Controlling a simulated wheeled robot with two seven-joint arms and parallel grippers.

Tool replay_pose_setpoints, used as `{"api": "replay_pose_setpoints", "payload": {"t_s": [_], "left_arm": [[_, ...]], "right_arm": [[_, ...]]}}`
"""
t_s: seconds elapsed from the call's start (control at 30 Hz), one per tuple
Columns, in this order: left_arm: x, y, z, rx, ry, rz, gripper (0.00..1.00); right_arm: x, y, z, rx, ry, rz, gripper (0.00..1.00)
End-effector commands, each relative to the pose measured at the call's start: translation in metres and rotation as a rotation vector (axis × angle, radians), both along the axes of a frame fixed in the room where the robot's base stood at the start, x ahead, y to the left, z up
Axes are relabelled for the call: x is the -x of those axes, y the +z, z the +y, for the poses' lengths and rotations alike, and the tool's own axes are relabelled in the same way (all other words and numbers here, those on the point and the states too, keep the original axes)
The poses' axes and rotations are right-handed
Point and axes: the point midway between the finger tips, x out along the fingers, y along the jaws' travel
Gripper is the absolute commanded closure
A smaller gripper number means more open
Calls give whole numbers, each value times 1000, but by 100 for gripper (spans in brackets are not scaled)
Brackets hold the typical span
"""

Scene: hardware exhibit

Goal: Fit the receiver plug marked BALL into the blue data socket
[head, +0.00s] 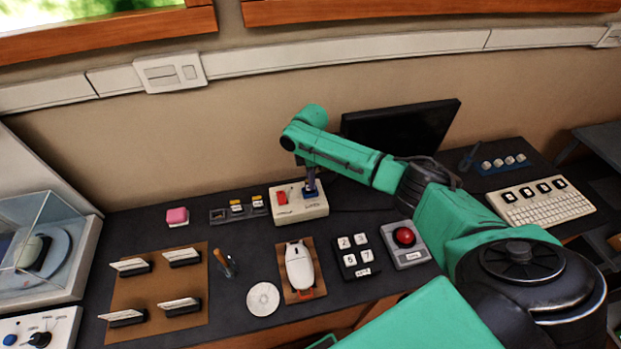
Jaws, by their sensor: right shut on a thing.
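The beige box (300,207) stands at the back middle of the desk, with a red part (282,197) on its left and the blue data socket (311,195) on its right. My right gripper (310,187) points down at the blue socket and is shut on a small dark piece, apparently a receiver plug. The gripper covers most of it, so I cannot read its mark or tell how deep it sits. A dark plug tray (218,215) to the left holds other small plugs with yellow-topped labels. My left gripper is out of view.
A white mouse (299,265), a keypad (356,255) and a red trackball (404,236) stand in front of the box. A black monitor (405,128) is behind my right arm. A pink block (177,217), brown card board (150,295) and white disc (263,299) lie left.

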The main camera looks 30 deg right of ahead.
Motion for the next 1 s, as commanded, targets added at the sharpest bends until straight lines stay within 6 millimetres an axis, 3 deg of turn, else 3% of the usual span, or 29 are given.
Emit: {"api": "replay_pose_setpoints", "payload": {"t_s": [0.27, 0.3, 0.4, 0.6, 0.63, 0.7, 1.0], "left_arm": [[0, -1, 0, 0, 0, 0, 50], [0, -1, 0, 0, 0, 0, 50], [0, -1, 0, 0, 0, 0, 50], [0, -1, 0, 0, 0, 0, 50], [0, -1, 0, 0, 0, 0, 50], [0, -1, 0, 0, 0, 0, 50], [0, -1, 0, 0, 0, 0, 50]], "right_arm": [[0, -2, 0, 0, 0, 0, 100], [0, -2, 0, 0, 0, 0, 78], [0, -2, 0, 0, 0, 0, 47], [0, -2, 0, 0, 0, 0, 47], [0, -2, 0, 0, 0, 0, 43], [0, -2, 0, 0, 0, 0, 17], [0, -2, 0, 0, 0, 0, 17]]}}
